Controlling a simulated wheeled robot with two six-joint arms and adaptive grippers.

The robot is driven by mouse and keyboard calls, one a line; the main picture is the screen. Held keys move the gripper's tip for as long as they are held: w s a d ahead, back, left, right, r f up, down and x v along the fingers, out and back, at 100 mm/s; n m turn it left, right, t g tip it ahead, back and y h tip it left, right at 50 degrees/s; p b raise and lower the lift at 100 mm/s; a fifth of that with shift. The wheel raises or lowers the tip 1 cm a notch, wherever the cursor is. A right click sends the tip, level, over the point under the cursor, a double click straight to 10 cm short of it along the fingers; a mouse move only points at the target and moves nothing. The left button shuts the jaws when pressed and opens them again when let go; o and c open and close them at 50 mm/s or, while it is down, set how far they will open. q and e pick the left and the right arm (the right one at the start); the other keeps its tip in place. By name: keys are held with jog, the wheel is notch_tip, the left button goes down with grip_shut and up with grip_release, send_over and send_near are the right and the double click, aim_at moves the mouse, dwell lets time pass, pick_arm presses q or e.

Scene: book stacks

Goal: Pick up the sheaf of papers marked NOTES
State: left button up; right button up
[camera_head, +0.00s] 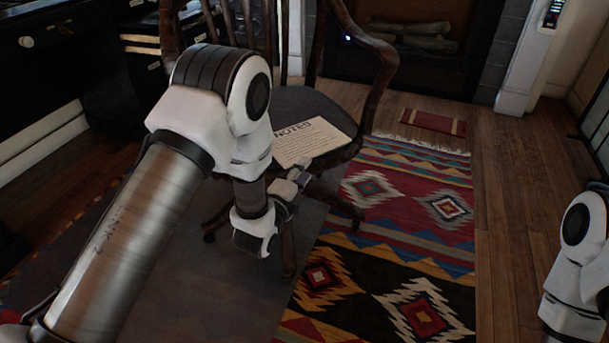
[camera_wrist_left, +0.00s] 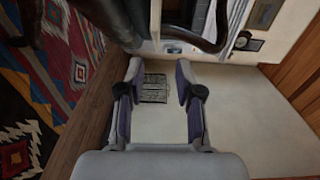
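The sheaf of papers marked NOTES (camera_head: 312,141) lies on the dark seat of a wooden chair (camera_head: 292,103) in the head view. Its near edge sticks out toward the front of the seat. My left gripper (camera_head: 302,176) is just below and in front of this edge, with the forearm link partly covering it. In the left wrist view my left gripper (camera_wrist_left: 159,72) has its two fingers spread wide with nothing held between them. I cannot make out the papers for sure in that view. My right arm shows at the right edge, but its gripper is out of the picture.
The chair's curved armrest (camera_head: 384,65) rises beside the papers. A patterned rug (camera_head: 408,197) covers the floor to the right of the chair. A dark desk (camera_head: 58,65) stands at the left and a fireplace (camera_head: 415,42) behind. Wooden floor at the right is clear.

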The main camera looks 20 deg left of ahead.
aim_at(316, 154)
pick_arm(q)
jog(key=w+b, duration=0.1)
jog(key=w, duration=0.1)
jog(key=w+b, duration=0.2)
jog(key=w, duration=0.1)
jog(key=w+d+f+b, duration=0.1)
jog(key=w, duration=0.1)
jog(key=shift+w, duration=0.55)
jog(key=shift+r, duration=0.2)
pick_arm(e)
notch_tip(316, 154, down, 6)
jog(key=shift+w+r, duration=0.15)
pick_arm(q)
grip_shut()
